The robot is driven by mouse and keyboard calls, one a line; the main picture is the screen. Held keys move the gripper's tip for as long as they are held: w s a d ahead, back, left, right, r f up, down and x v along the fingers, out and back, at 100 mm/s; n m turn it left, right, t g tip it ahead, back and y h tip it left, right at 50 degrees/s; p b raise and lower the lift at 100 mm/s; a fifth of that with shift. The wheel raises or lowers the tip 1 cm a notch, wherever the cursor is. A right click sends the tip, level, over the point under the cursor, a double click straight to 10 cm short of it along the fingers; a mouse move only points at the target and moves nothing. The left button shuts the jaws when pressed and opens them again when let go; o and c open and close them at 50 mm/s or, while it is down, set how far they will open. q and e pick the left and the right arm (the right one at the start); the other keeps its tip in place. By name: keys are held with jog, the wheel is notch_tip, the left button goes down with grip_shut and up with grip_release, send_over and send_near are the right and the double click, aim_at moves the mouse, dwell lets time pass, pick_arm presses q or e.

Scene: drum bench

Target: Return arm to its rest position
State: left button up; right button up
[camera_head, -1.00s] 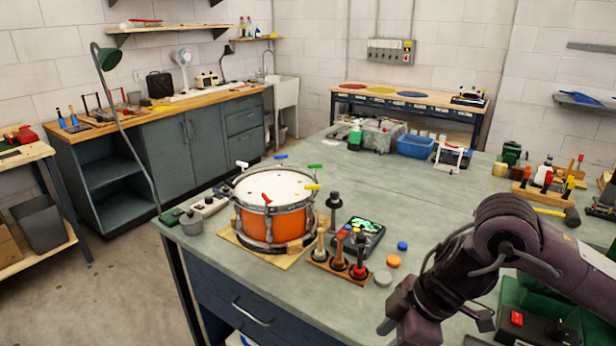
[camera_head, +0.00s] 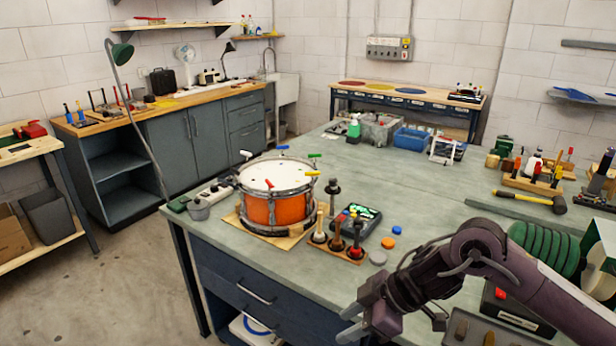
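My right arm (camera_head: 470,262) reaches in from the lower right over the near right part of the bench. Its gripper (camera_head: 350,322) points left at the bench's front edge. Its two pale fingertips stand apart with nothing seen between them. My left arm and gripper are not in view. The orange drum (camera_head: 276,206) with a white head sits on a wooden board left of the gripper, well apart from it.
The bench middle (camera_head: 420,190) is clear.

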jog(key=w+a+f+m+t+y, duration=0.1)
jog(key=w+f+m+t, duration=0.2)
jog(key=f, duration=0.5)
jog(key=w+f+m+t+y, duration=0.1)
jog(key=w+f+m, duration=0.1)
jog(key=w+f, duration=0.5)
jog(key=s+d+f+m+t+h, duration=0.1)
jog(key=s+d+f+m, duration=0.15)
jog(key=f, duration=0.65)
jog(key=s+d+f+m+t+h, duration=0.1)
jog(key=s+d+f+m+h, duration=0.15)
jog(key=f, duration=0.55)
jog(key=s+d+f+m+g+h, duration=0.15)
jog(key=s+d+f, duration=0.35)
jog(key=s+f, duration=0.8)
jog(key=s+d+f+m+g+h, duration=0.1)
jog(key=s+d+f+g+h, duration=0.25)
jog(key=s+f, duration=0.95)
jog(key=s+d+g+h, duration=0.1)
jog(key=s+d, duration=0.1)
jog(key=s, duration=1.6)
jog(key=shift+d+f+g, duration=0.3)
jog(key=shift+d+f, duration=0.05)
jog(key=shift+m, duration=0.25)
